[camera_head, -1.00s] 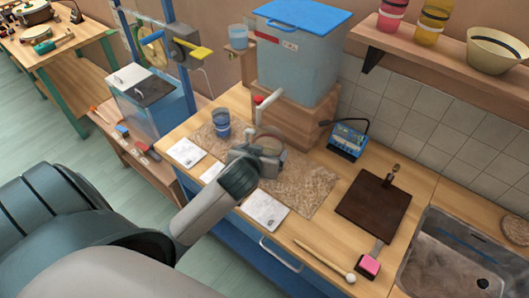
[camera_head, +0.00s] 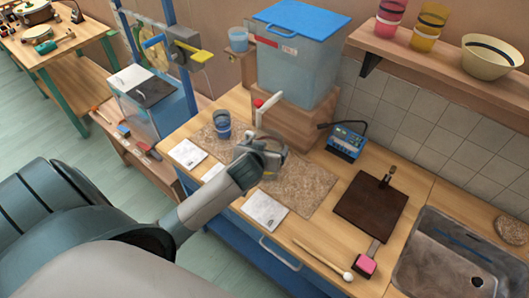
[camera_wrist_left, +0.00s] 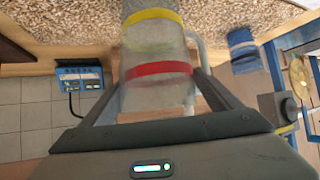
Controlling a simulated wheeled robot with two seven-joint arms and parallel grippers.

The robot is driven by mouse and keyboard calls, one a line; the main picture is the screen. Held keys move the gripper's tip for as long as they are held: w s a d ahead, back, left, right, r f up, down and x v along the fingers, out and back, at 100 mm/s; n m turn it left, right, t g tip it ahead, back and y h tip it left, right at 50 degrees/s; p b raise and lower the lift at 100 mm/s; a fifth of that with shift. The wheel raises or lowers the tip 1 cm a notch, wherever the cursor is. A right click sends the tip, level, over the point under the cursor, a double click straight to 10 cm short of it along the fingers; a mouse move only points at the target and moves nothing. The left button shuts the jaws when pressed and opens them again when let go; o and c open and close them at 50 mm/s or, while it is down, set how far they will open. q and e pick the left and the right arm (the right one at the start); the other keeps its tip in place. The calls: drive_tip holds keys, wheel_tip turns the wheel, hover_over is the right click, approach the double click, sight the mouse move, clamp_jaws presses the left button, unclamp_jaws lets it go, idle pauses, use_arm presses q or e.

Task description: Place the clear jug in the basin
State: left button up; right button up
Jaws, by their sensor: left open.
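The clear jug (camera_wrist_left: 155,75) has a yellow band and a red band and a pale handle on its right in the left wrist view. It lies between the two fingers of my left gripper (camera_wrist_left: 158,88), which is open around it. In the head view my left gripper (camera_head: 262,155) is over the speckled mat on the counter and hides most of the jug; a small curved part (camera_head: 279,163) shows beside it. The basin (camera_head: 440,262), a metal sink, is at the lower right, empty, with a dark drain. My right gripper is not in view.
A blue cup (camera_head: 222,124) stands left of my gripper. Behind is a blue-lidded tank (camera_head: 295,60) with a tap, on a wooden stand (camera_head: 300,122).

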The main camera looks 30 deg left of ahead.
use_arm(q)
drive_tip(key=shift+x, duration=1.05)
drive_tip(key=shift+s, duration=0.1)
drive_tip(key=shift+c, duration=0.7)
drive_tip(key=c, duration=0.9)
drive_tip(key=shift+r, duration=0.15)
